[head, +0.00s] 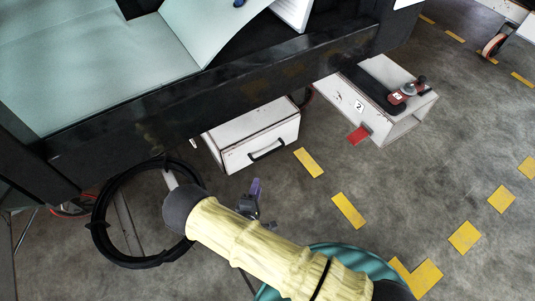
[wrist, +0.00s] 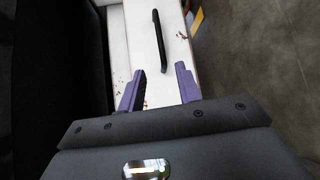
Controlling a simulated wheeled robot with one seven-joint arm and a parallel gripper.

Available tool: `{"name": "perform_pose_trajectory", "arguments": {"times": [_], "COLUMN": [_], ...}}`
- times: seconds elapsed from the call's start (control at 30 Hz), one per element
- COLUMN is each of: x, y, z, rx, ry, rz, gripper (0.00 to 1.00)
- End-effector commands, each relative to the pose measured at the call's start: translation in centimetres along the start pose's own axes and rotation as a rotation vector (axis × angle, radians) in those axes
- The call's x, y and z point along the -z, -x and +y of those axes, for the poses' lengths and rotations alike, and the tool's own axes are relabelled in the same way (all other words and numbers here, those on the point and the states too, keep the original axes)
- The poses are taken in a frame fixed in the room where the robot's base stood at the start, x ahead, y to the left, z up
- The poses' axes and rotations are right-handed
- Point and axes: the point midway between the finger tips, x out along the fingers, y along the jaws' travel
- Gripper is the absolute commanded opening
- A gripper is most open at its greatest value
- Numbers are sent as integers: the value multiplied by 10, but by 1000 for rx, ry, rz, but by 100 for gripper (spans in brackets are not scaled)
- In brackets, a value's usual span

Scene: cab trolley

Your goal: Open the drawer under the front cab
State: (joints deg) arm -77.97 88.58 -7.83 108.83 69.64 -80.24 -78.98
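A white drawer (head: 236,155) with a black bar handle (head: 267,150) sits under the dark front edge of the cab trolley in the head view. The drawer front (wrist: 145,50) fills the upper middle of the wrist view, with its black handle (wrist: 160,42) running nearly upright there. My gripper (wrist: 158,85) has two purple fingers spread apart, with nothing between them. The handle lies ahead of the fingertips, its near end close to the right finger. In the head view my gripper (head: 252,200) is in front of and below the drawer, partly hidden by my arm.
A second white box (head: 405,130) marked 2, with a red tab (head: 358,136), juts out to the right. A black hoop (head: 97,235) lies at left. A teal round thing (head: 350,255) is beneath my arm. Yellow dashes (head: 348,210) mark the open grey floor at right.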

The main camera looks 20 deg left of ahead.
Motion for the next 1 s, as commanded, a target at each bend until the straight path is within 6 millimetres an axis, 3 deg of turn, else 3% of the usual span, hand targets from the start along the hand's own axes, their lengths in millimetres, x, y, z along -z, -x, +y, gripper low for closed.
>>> {"name": "perform_pose_trajectory", "arguments": {"times": [0.17, 1.0], "x": [0, 0], "y": [-20, -162], "z": [-3, -4], "rx": [-1, 0], "ry": [-2, -3], "rz": [-2, -1], "gripper": [34, 34]}}
